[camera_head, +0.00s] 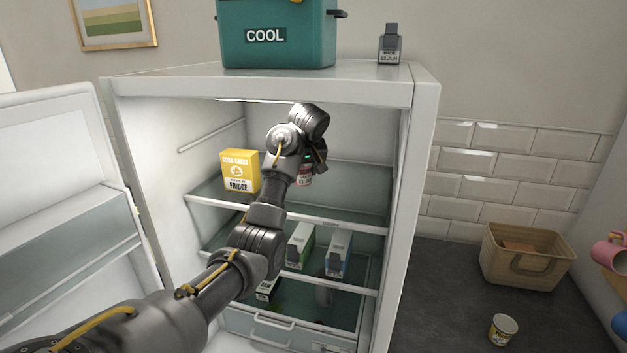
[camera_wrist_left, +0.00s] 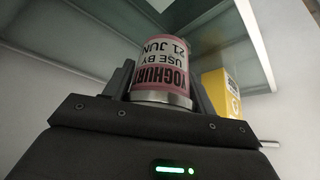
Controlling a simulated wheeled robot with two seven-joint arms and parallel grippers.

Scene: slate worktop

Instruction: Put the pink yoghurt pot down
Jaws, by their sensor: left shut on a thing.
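The pink yoghurt pot (camera_head: 304,177) is inside the open fridge at the upper shelf (camera_head: 340,205), mostly hidden behind my left gripper (camera_head: 308,165) in the head view. In the left wrist view, the pink yoghurt pot (camera_wrist_left: 160,68) sits between the two jaws of my left gripper, which is shut on it. Its label reads YOGHURT, USE BY 21 JUN. The pot looks upright in the head view. I cannot tell whether its base touches the shelf. My right gripper is out of view.
A yellow box (camera_head: 240,171) stands on the same shelf, left of the pot. Cartons (camera_head: 337,254) stand on the shelf below. The teal cool box (camera_head: 277,50) is on top of the fridge. A basket (camera_head: 526,257) and a small tub (camera_head: 502,330) are on the worktop.

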